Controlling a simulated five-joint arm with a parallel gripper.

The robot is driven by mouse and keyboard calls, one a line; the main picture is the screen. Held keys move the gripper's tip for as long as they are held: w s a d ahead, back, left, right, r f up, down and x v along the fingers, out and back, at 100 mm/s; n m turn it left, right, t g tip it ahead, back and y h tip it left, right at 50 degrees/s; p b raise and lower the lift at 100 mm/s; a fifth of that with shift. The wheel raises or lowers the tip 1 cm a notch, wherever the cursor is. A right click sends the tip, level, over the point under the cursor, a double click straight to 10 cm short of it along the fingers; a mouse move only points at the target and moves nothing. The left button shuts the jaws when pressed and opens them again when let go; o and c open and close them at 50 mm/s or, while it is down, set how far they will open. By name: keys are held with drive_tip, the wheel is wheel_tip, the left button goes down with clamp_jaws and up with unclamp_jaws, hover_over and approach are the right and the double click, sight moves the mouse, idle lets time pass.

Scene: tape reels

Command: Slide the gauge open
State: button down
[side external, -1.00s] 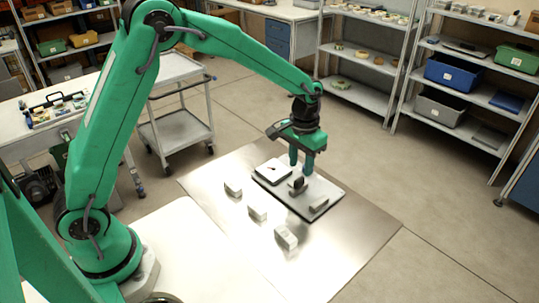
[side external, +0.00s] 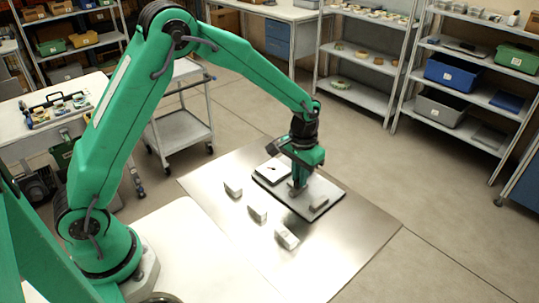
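The gauge (side external: 328,188) lies on the metal sheet: a grey plate with a dark edge. A white square dial (side external: 273,170) with a black needle sits at its left end, and a small light grey block (side external: 318,203) stands near its front right. My gripper (side external: 297,188) is low over the middle of the gauge, pointing down, at the place of a small dark block. The gripper body and fingers hide most of that block. I cannot tell whether the fingers are closed on it or stand around it.
Several small white blocks stand in a row on the sheet, left of and in front of the gauge; one is at the front (side external: 286,237). The metal sheet (side external: 345,240) is clear to the right. A trolley (side external: 180,130) and shelves (side external: 360,90) stand behind.

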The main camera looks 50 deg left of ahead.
drive_tip(key=shift+a, duration=1.55)
drive_tip(key=c, duration=1.4)
unclamp_jaws()
drive_tip(key=shift+r, duration=0.1)
wheel_tip(320, 180, up, 8)
drive_tip(key=shift+s, duration=0.1)
